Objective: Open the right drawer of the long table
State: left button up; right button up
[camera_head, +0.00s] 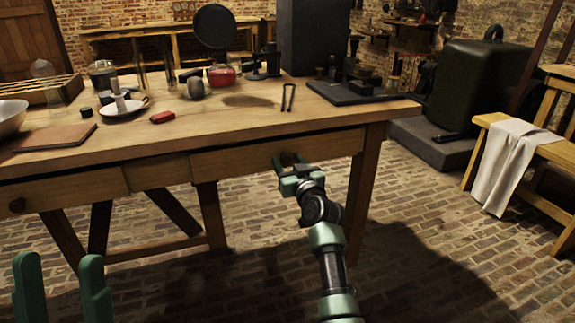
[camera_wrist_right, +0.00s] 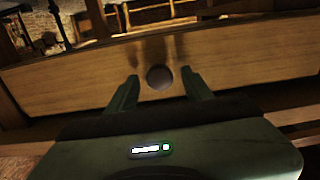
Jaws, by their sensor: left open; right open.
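The long wooden table (camera_head: 150,142) has two drawer fronts along its near side. The right drawer (camera_head: 235,160) looks closed, its front about level with the table's front. My right gripper (camera_head: 291,165) is at this drawer's round knob, which it mostly hides in the head view. In the right wrist view the dark knob (camera_wrist_right: 159,77) sits between the two open fingers (camera_wrist_right: 160,90), apart from both. My left gripper (camera_head: 62,285) is open and empty at the lower left, below and in front of the left drawer (camera_head: 65,189).
On the tabletop are a black tray (camera_head: 350,93), a red object (camera_head: 162,117), a brown book (camera_head: 55,137) and several jars and tools. A bench with a white cloth (camera_head: 508,160) stands at the right. The brick floor before the table is clear.

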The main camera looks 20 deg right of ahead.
jog(key=shift+w, duration=0.15)
grip_shut()
dwell(1.4)
